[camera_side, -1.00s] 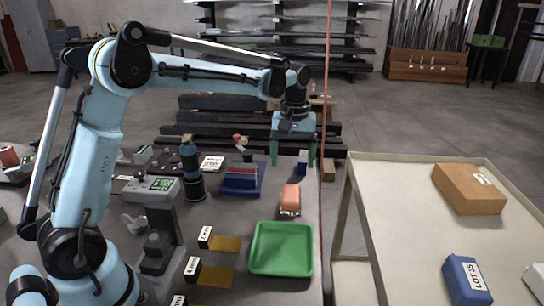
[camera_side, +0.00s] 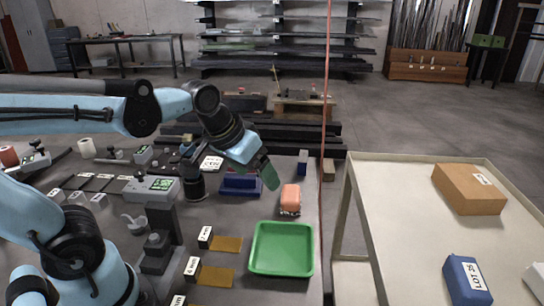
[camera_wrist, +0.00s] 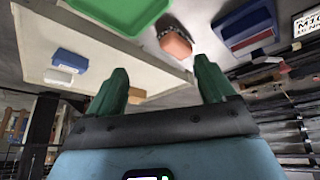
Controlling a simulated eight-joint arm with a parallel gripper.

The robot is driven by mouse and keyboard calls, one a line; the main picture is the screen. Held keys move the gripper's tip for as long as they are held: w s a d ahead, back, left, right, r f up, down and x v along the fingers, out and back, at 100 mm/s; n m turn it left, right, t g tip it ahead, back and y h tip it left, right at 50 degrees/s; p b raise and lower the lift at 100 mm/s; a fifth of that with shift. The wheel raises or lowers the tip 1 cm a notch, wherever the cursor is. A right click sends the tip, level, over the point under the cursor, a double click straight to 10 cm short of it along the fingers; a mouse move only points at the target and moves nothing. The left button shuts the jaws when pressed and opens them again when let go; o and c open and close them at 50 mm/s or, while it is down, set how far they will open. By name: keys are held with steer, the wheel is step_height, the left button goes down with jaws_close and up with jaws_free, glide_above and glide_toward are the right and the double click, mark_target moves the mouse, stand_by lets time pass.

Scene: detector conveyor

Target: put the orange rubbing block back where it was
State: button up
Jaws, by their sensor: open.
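The orange rubbing block (camera_side: 290,198) lies on the dark bench behind the green tray, with a pale, speckled lower edge. It also shows in the wrist view (camera_wrist: 176,44), beyond my fingers and well apart from them. My gripper (camera_side: 268,176) is tilted, just left of and behind the block in the side view. Its two green fingers (camera_wrist: 162,74) are spread with nothing between them in the wrist view. A blue holder (camera_side: 240,184) with a dark red strip in it (camera_wrist: 249,44) stands left of the block, partly hidden by my gripper in the side view.
The green tray (camera_side: 256,262) is empty in front of the block. Labelled ochre plates (camera_side: 222,244) lie left of it. A small blue block (camera_side: 303,163) stands behind. A red vertical line (camera_side: 324,120) passes the bench's right edge. A beige table (camera_side: 400,215) holds boxes.

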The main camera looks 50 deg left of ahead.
steer(key=s, duration=0.1)
steer(key=s+f+m+t, duration=0.1)
steer(key=s+f, duration=0.1)
steer(key=shift+s+d+f+m, duration=0.1)
steer(key=shift+d+m, duration=0.25)
steer(key=shift+m, duration=0.05)
